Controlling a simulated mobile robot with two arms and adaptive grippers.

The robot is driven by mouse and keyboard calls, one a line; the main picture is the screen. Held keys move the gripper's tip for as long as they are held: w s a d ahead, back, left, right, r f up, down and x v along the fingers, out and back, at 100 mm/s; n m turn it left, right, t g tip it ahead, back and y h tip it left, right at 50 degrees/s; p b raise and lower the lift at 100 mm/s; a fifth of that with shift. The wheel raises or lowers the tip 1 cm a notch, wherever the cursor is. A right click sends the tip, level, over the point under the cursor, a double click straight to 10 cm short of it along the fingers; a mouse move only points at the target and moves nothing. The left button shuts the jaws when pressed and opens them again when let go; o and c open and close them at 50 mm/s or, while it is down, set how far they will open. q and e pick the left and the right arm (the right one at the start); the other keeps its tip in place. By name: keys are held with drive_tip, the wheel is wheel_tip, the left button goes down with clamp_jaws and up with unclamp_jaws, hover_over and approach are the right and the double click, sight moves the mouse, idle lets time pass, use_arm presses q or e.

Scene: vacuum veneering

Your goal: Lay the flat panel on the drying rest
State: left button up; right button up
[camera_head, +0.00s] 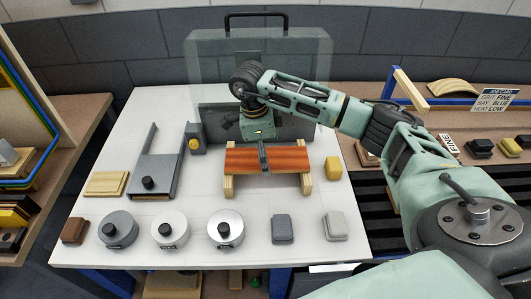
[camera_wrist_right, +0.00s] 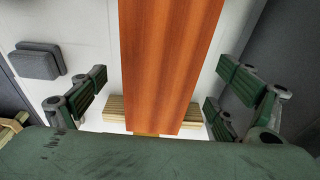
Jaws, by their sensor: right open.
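The flat panel (camera_head: 290,160), a reddish-brown striped board, lies across two pale wooden bars of the drying rest (camera_head: 228,186) on the white table. In the right wrist view the panel (camera_wrist_right: 160,60) runs down the middle, over a pale bar (camera_wrist_right: 115,108) that sticks out on both sides. My right gripper (camera_head: 263,154) is over the middle of the panel. In the wrist view its fingers stand open on either side of the panel, with visible gaps. My left gripper is not in view.
A clear case (camera_head: 305,65) with a black handle stands behind the rest. A grey frame (camera_head: 155,175) is to the left, a yellow block (camera_head: 333,168) to the right. Several round grey weights (camera_head: 170,229) and small blocks line the front. Bare white table lies between.

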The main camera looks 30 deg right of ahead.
drive_tip(key=shift+r, duration=0.15)
wheel_tip(320, 180, up, 12)
drive_tip(key=w+a, duration=0.1)
drive_tip(key=shift+a+f, duration=0.2)
drive_tip(key=shift+a, duration=0.1)
idle(0.4)
